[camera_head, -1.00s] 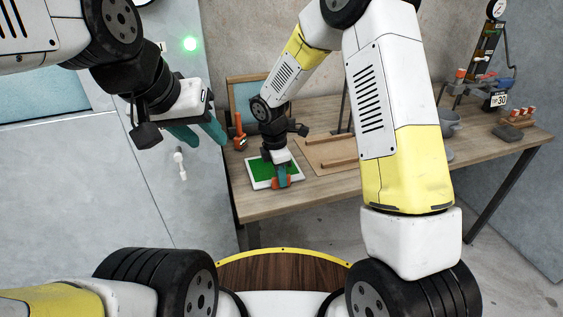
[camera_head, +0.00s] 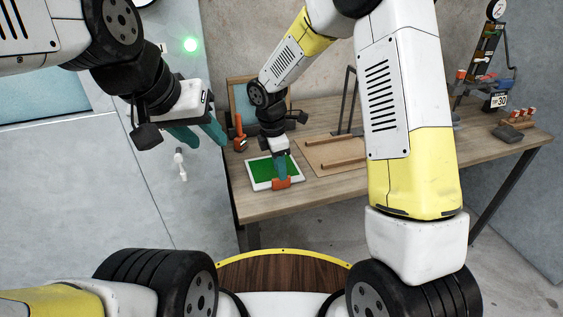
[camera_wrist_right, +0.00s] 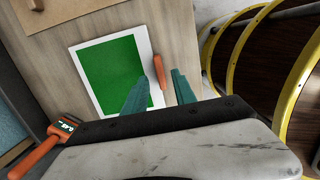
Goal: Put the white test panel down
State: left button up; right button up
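The white test panel (camera_head: 258,173) has a green face and lies flat on the wooden table near its front left corner. An orange handle (camera_wrist_right: 158,70) sits at the panel's edge. My right gripper (camera_head: 282,178) is above that handle. In the right wrist view my right gripper's teal fingers (camera_wrist_right: 160,77) are apart, with the handle seen between them and gaps on both sides. My left gripper (camera_head: 203,137) is open and empty, away to the left of the table.
An orange-handled tool (camera_head: 239,134) stands behind the panel's left corner. A brown board with wooden rails (camera_head: 328,158) lies to the panel's right. A press-like rig (camera_head: 487,60) and a small block with red-topped pegs (camera_head: 522,117) stand at the right. The table's front edge is close to the panel.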

notch_tip(320, 180, up, 7)
jog(key=s+d+r+m+t+y, duration=0.2)
jog(key=s+d+r+m, duration=0.65)
jog(key=r, duration=0.35)
jog(key=s+d+r+m+t, duration=0.2)
jog(key=s+d+m, duration=0.1)
jog(key=s+m, duration=0.3)
jog(key=s+d+r+m+t+y, duration=0.1)
jog(key=s+d+r+m, duration=0.1)
jog(key=s+m, duration=0.4)
jog(key=shift+d+r+t+y, duration=0.3)
jog(key=shift+d+t, duration=0.1)
jog(key=shift+d, duration=0.5)
jog(key=shift+m, duration=0.25)
